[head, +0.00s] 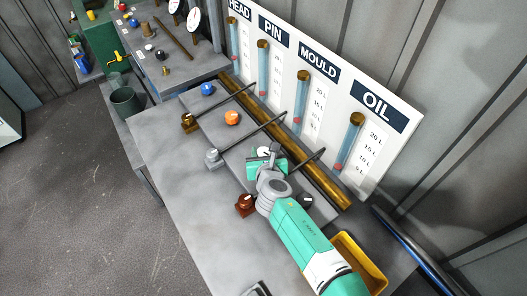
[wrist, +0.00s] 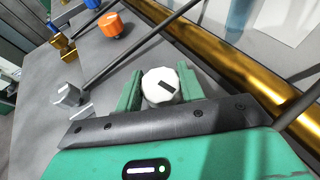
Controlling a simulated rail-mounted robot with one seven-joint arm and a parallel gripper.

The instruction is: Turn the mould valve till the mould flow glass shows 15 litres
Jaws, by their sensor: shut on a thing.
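The mould valve is a white knob with a black pointer mark, and it shows in the wrist view (wrist: 157,96) between the two green fingers. My gripper (wrist: 160,88) is shut on it, one finger on each side. In the head view my gripper (head: 265,160) is over the knob, which is mostly hidden there. The mould flow glass (head: 301,92) is a clear bluish tube with a brown cap, beside a litre scale under the MOULD sign (head: 318,63). A small red float shows in its lower part; its exact reading is too small to tell.
An orange knob (head: 232,118) and a blue knob (head: 208,88) stand to the left. Dark thin pipes run from spouts such as the grey one (head: 213,156) to a brass pipe (head: 244,105). The oil flow glass (head: 349,140) stands right. A yellow bin (head: 372,262) is beside my arm.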

